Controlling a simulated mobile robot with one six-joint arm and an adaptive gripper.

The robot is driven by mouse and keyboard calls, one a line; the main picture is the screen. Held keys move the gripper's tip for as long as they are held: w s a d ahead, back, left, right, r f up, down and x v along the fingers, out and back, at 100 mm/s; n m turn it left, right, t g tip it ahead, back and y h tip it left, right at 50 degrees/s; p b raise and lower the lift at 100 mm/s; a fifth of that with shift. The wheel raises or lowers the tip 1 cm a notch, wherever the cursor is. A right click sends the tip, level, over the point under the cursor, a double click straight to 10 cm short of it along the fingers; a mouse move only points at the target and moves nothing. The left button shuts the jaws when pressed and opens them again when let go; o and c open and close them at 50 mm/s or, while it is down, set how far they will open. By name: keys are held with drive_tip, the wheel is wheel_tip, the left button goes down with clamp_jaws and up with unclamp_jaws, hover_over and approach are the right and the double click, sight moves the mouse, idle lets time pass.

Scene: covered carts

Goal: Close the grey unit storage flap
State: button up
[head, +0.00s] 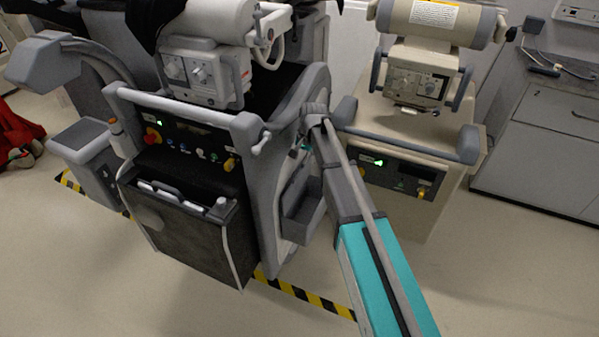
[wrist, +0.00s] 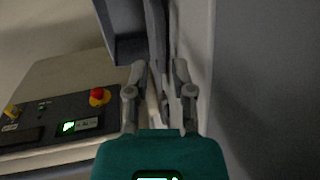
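The grey unit (head: 245,135) stands left of centre. On its right side a grey storage flap (head: 303,212) is tilted outward like an open bin. It also shows in the wrist view (wrist: 127,50), at the top, beyond my fingertips. My gripper (wrist: 161,75) is open, with its two fingers apart. A thin grey edge shows beyond and between the fingers; I cannot tell whether they touch it. In the head view my arm reaches up to the unit's right side, above the flap, and the fingertips are mostly hidden there.
A cream unit (head: 408,150) with a green-lit panel stands close on the right, leaving a narrow gap. A dark front pocket (head: 190,235) hangs on the grey unit. Grey cabinets (head: 545,150) stand at far right. Floor in front is clear, with striped tape (head: 305,294).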

sight(297, 169)
drive_tip(key=shift+b+x, duration=2.25)
drive_tip(key=shift+x, duration=0.35)
drive_tip(key=shift+c, duration=0.3)
